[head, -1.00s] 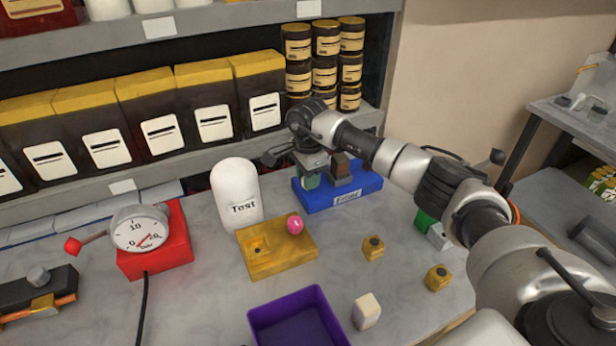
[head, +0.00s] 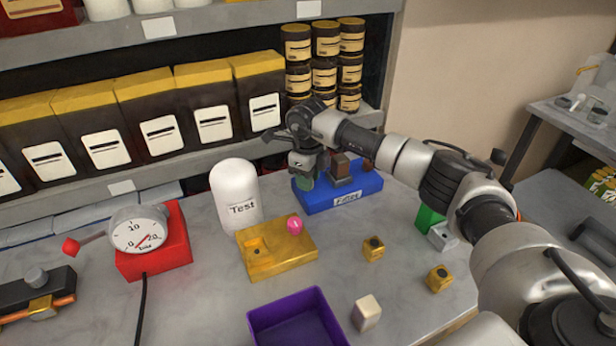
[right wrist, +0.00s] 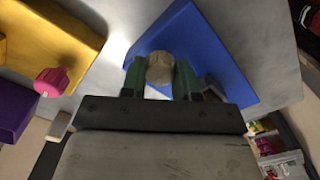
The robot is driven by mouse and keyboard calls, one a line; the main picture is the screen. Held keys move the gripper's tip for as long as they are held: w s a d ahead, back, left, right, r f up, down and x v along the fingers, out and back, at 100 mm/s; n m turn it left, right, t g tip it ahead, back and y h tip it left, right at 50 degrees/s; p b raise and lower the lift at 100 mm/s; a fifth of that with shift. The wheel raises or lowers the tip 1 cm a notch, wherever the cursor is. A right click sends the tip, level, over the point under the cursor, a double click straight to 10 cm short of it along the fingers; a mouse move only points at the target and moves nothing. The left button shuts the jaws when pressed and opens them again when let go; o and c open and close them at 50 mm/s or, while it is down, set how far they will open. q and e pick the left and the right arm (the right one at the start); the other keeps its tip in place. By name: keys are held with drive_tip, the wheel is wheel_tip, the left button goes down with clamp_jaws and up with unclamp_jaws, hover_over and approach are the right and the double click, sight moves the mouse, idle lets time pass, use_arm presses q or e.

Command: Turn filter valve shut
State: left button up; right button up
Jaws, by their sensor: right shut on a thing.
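The blue filter block (head: 340,190) stands on the bench at the back, its label facing front. A brown block on a grey base (head: 341,168) sits on top of it. My right gripper (head: 305,181) is over the left part of the blue block. In the right wrist view, its two green fingers (right wrist: 160,82) are shut on a tan, rounded knob (right wrist: 160,67) above the blue block (right wrist: 205,50). The knob is hidden behind the gripper in the head view. I cannot tell the valve's angle. My left gripper is not in view.
A white "Test" vessel (head: 236,192) stands just left of the blue block. In front are a yellow block (head: 270,262) with a pink knob (head: 295,225) and a purple tray (head: 262,325). A red gauge block (head: 160,262) stands left. The shelf edge (head: 195,158) runs close behind.

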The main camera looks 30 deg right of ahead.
drive_tip(key=m, duration=0.5)
idle(0.6)
drive_tip(key=o, duration=0.9)
drive_tip(key=shift+o, duration=0.2)
drive_tip(key=shift+r, duration=0.1)
wheel_tip(320, 180, up, 11)
drive_tip(key=b, duration=0.1)
